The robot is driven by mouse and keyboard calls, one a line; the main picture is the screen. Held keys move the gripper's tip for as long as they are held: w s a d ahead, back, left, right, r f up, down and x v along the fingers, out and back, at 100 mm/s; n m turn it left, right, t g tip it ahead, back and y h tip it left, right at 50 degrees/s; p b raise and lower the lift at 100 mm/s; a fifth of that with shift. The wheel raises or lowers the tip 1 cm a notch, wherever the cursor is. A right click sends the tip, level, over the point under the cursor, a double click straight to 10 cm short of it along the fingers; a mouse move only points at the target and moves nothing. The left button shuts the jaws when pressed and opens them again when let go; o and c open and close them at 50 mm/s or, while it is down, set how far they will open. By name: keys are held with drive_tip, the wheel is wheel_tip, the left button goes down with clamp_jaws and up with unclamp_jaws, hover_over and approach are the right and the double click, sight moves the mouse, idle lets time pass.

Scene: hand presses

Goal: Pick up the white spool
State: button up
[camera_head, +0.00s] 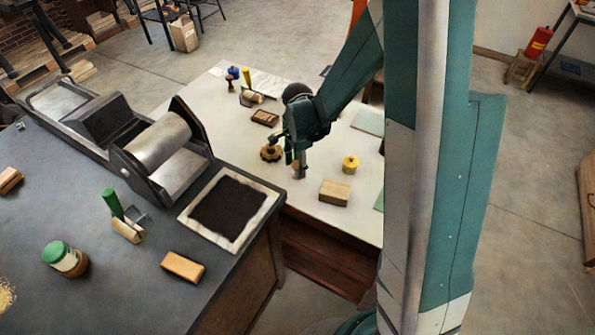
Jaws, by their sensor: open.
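My gripper (294,160) is open and points down over the white table (325,222). A small tan-grey piece (298,171) shows at its fingertips, partly hidden by them. I cannot tell whether this is the white spool or whether the fingers touch it. No other thing in view is clearly a white spool. A yellow round object (350,164) stands to the right of the gripper, and a brown scalloped round object (271,153) lies just to its left.
A wooden block (334,192) lies in front of the gripper. A small dark-topped tray (265,117) and a roller (252,97) lie behind it to the left. The dark bench (120,285) with a press roller (158,142) and a framed black plate (191,229) fills the left.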

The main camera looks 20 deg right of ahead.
drive_tip(key=shift+f, duration=1.2)
drive_tip(key=shift+c, duration=0.7)
drive_tip(key=c, duration=0.7)
